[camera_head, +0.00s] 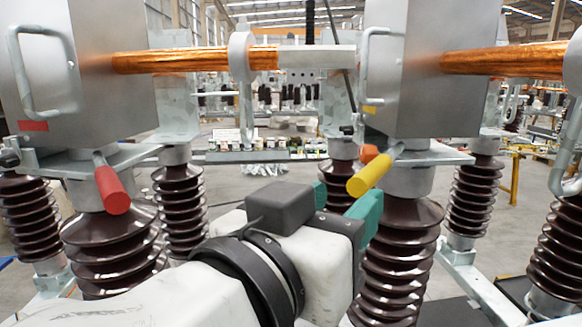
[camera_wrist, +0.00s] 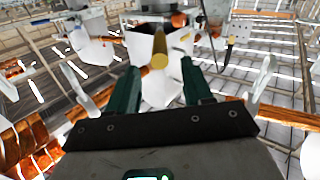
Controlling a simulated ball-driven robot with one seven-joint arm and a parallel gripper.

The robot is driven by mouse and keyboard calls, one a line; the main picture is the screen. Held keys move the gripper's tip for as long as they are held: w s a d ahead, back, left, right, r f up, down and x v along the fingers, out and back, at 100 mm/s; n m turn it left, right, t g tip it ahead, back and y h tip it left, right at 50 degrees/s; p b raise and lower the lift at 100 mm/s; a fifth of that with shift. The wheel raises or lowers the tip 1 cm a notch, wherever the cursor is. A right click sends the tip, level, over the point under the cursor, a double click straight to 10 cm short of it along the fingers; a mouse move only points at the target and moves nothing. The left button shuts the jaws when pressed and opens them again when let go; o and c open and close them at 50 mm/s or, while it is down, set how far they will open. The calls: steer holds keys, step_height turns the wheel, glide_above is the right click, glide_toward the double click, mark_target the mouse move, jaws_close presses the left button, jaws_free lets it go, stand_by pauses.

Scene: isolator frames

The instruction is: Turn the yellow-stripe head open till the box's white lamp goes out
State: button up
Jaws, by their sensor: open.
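The yellow-stripe head is a grey metal box (camera_head: 418,75) with a small yellow stripe (camera_head: 369,110) low on its left side. A lever with a yellow grip (camera_head: 370,180) slants down toward me from beneath it. My gripper (camera_head: 347,198) is open, its teal fingers just below and left of the yellow grip. Nothing is held. I cannot make out contact with the grip, or a white lamp.
A red-striped head (camera_head: 90,80) with a red-gripped lever (camera_head: 112,190) stands at left. A copper bar (camera_head: 190,61) spans between the heads. Brown ribbed insulators (camera_head: 395,250) stand below. An orange part (camera_head: 369,153) sits beside the yellow lever.

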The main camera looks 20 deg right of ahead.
mark_target(369, 171)
steer(key=p+x, duration=0.2)
steer(key=x, duration=0.6)
steer(key=shift+w+d, duration=0.15)
steer(key=shift+d, duration=0.1)
jaws_close()
